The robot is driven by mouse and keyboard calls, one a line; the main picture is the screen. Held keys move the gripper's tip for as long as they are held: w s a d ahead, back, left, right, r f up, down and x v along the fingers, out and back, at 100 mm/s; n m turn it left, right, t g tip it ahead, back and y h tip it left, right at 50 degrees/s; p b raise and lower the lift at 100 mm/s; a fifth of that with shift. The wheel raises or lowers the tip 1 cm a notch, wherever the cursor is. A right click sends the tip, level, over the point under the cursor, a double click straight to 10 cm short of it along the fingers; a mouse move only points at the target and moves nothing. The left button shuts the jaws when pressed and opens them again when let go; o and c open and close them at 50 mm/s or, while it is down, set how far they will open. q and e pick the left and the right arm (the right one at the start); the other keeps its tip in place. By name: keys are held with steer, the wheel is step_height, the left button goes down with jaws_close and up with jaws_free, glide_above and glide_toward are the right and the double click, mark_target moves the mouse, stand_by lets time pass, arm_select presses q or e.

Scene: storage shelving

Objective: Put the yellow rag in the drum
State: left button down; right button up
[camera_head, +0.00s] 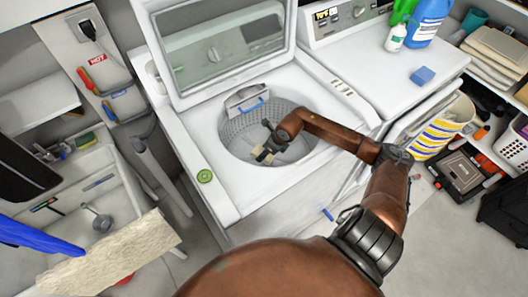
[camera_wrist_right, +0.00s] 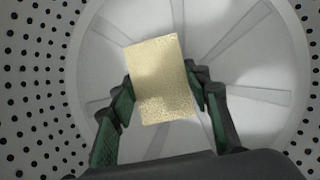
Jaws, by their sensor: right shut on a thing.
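The drum (camera_head: 237,129) is the perforated grey tub of the open top-loading washer, with its glass lid raised behind. My right arm reaches in from the right, and my right gripper (camera_head: 269,151) is inside the drum opening. It is shut on the small pale yellow rag (camera_head: 263,156). In the right wrist view, the rag (camera_wrist_right: 163,75) looks like a flat rectangle between the green-padded fingers, above the ribbed drum floor (camera_wrist_right: 107,98). The perforated wall surrounds it. I cannot tell how far the rag is above the floor. My left gripper is not in view.
The washer's white rim (camera_head: 180,147) surrounds the opening. A green round item (camera_head: 205,176) lies on its front left corner. A blue sponge (camera_head: 422,76) and bottles (camera_head: 428,22) stand on the machine to the right. A sink (camera_head: 100,193) is at left.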

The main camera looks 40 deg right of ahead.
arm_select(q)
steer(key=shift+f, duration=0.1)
arm_select(e)
steer(key=shift+f, duration=0.15)
steer(key=o, duration=1.1)
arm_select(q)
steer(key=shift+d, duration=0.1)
arm_select(e)
steer(key=shift+r, duration=0.5)
arm_select(q)
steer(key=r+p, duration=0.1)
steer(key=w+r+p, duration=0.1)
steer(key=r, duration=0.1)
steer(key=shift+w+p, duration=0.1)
steer(key=shift+p, duration=0.3)
arm_select(e)
steer(key=v, duration=1.2)
steer(key=shift+r, duration=0.15)
steer(key=shift+r, duration=0.1)
